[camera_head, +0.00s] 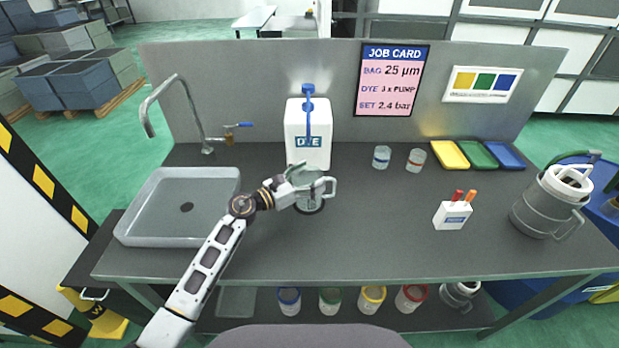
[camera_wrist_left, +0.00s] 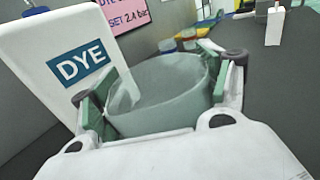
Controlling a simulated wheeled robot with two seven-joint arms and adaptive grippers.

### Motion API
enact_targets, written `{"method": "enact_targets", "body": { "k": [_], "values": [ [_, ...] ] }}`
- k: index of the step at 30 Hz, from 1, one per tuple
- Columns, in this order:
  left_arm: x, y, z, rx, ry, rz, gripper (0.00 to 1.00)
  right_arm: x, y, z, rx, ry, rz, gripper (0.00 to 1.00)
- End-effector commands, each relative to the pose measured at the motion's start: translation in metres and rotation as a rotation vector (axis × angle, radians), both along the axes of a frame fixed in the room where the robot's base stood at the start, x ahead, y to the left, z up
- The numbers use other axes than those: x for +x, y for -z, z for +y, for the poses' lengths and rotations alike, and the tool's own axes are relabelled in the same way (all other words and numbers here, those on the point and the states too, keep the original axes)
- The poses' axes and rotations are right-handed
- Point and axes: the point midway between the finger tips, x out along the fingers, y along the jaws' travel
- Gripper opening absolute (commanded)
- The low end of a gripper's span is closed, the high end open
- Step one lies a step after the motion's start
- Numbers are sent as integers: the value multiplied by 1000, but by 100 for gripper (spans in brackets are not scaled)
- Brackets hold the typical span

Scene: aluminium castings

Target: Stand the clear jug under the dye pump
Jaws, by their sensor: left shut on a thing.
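The clear jug (camera_head: 313,199) is in front of the white dye container, with its handle pointing right. My left gripper (camera_head: 305,177) is shut on the jug near its top. In the left wrist view the gripper's fingers (camera_wrist_left: 160,98) lie on either side of the jug's wide grey-green rim (camera_wrist_left: 158,76). The dye container (camera_head: 295,122) has a blue pump (camera_head: 308,92) on top, and its label shows in the left wrist view (camera_wrist_left: 83,64). A dark round spot (camera_head: 312,210) shows at the jug's base. I cannot tell whether the jug touches it. My right gripper is out of view.
A grey sink (camera_head: 126,228) with a tap (camera_head: 180,95) is on the left. The bench middle right of the jug is clear.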

Motion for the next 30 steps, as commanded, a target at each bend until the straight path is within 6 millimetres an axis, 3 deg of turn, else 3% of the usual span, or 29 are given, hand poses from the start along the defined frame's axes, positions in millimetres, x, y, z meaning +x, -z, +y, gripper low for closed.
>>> {"method": "enact_targets", "body": {
  "k": [1, 6, 23, 30],
  "values": [
    [0, 1, 0, 0, 0, 0, 77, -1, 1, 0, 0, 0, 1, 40],
    [0, 0, 0, 0, 0, 0, 97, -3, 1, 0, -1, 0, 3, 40],
    [0, -2, 0, 0, 0, 0, 97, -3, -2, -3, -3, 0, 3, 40],
    [-10, 0, 15, 2, -1, 0, 97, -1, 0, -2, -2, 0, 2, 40]
  ]
}}
